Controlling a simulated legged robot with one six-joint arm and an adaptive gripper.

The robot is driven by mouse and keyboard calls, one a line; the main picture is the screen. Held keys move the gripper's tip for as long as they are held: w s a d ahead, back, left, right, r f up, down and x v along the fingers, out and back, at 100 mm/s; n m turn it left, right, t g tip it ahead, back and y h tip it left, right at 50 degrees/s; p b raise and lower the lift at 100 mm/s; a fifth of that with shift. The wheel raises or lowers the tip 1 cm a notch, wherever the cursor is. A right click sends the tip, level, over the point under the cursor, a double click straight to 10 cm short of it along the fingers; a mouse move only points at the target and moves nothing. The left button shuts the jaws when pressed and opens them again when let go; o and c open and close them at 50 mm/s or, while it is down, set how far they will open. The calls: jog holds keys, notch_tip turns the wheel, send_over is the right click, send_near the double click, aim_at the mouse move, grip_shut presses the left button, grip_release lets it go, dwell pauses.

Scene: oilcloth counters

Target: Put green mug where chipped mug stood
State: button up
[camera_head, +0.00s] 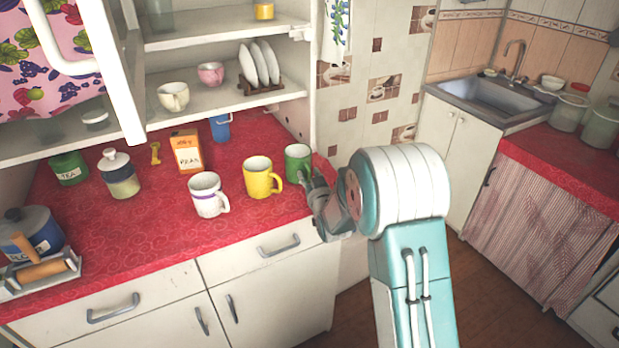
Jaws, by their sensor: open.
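The green mug (294,163) stands upright on the red oilcloth counter (125,225), near its right end. My gripper (309,179) is open at the front right of the green mug and hides part of it. I cannot tell whether a finger touches the mug. A yellow mug (257,179) stands just left of it. A white mug (206,197) with a dark band stands further left, its handle to the right. I cannot make out a chip on any mug.
An orange box (187,152), a blue cup (220,127), a lidded jar (119,174) and a green tea tin (69,168) stand behind and left. A shelf (215,107) with cups and plates overhangs the back. The front middle of the counter is clear.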

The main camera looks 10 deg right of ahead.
jog(key=s+d+r+g, duration=0.1)
jog(key=s+r+g, duration=0.2)
jog(key=s, duration=1.1)
jog(key=s+d+r+m+g+h, duration=0.1)
jog(key=s+r+g, duration=0.3)
jog(key=s, duration=1)
jog(key=s+d+r+g+h, duration=0.1)
jog(key=s+r+g, duration=0.3)
jog(key=s, duration=1)
jog(key=shift+s+g, duration=0.25)
jog(key=shift+g, duration=0.35)
